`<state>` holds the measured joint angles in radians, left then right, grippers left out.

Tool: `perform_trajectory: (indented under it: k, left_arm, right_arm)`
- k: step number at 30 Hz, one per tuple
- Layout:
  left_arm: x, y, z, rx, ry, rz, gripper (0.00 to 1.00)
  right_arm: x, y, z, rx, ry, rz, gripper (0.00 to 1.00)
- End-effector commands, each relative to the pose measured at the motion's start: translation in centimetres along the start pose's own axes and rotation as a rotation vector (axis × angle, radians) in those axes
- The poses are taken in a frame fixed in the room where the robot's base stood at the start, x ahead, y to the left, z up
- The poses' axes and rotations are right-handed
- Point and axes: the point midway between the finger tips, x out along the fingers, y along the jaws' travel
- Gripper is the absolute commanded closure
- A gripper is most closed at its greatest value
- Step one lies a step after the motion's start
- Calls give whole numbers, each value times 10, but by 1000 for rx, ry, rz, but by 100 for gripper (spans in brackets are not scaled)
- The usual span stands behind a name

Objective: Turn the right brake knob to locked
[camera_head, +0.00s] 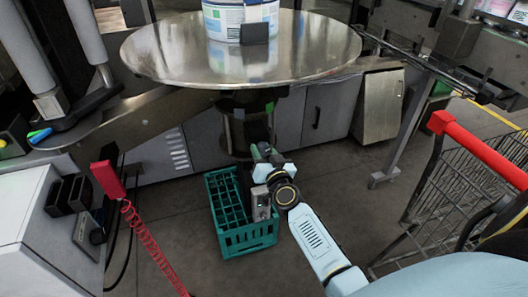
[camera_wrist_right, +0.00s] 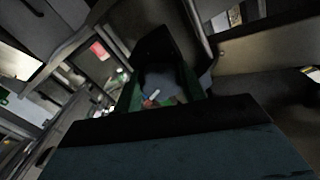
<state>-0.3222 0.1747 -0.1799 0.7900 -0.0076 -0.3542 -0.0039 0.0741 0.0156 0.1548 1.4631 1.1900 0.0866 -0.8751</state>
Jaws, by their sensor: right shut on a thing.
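The large round metal turntable (camera_head: 185,50) stands in the upper middle of the head view. My right arm reaches up from the lower right to below its front edge. My right gripper (camera_head: 260,152) is there, beside the turntable's dark central stand. In the right wrist view, the jaws close around a dim greyish rounded part, which I take for the right brake knob (camera_wrist_right: 160,80). Small white, red and green marks show at its lower edge. The knob is hidden behind the gripper in the head view, and its setting cannot be read. My left gripper is out of view.
A green crate (camera_head: 250,239) stands on the floor just below my right gripper. A wire cart with a red handle (camera_head: 480,150) is at the right. A red handset (camera_head: 108,179) with a coiled cord hangs at the left. A labelled reel (camera_head: 222,20) sits on the turntable.

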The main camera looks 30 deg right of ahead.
Motion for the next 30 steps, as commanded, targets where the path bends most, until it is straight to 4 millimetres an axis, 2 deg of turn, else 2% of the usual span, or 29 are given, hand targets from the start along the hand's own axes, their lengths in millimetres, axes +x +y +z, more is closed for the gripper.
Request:
perform_trajectory:
  k: [8,30]
  left_arm:
    - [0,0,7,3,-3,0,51]
    - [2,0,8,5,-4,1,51]
  right_arm:
    - [0,-1,0,226,-2,-1,83]
    - [0,-3,-1,931,-2,-1,83]
